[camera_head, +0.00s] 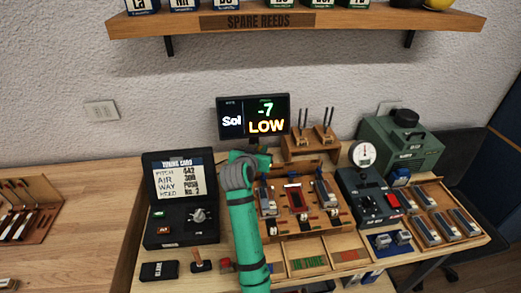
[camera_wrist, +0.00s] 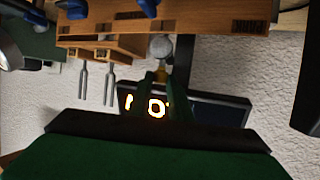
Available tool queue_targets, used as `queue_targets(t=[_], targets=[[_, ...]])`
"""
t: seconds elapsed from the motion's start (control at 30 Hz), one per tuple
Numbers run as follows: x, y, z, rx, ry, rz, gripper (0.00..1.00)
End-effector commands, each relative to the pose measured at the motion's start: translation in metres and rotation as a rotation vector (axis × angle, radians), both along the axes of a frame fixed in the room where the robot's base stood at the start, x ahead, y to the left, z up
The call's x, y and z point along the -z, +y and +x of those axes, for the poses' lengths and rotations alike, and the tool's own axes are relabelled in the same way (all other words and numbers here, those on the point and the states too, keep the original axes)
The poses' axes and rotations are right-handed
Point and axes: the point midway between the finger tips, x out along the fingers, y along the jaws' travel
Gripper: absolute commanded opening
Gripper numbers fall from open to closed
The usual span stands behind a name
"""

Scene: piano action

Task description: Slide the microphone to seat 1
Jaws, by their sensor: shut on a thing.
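In the head view, my green arm reaches to the back left of the wooden action (camera_head: 312,226) and hides the microphone and most of my gripper. I cannot make out which place is seat 1.
A display (camera_head: 253,117) reading "Sol -7 LOW" stands behind the action, close to my gripper. Two tuning forks stand in a wooden block (camera_head: 311,146) to its right. The tuning card case (camera_head: 181,200) is left of my arm; a gauge box (camera_head: 365,197) is right.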

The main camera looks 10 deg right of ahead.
Motion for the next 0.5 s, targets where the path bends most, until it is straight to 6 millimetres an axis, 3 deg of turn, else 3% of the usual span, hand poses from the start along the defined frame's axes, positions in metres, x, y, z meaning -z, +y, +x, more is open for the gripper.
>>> queue_targets(t=[0.37, 0.5], targets=[[-0.001, 0.000, -0.001, 0.000, -0.001, 0.000, 0.26], [-0.005, 0.005, -0.010, -0.001, -0.002, 0.000, 0.26]])
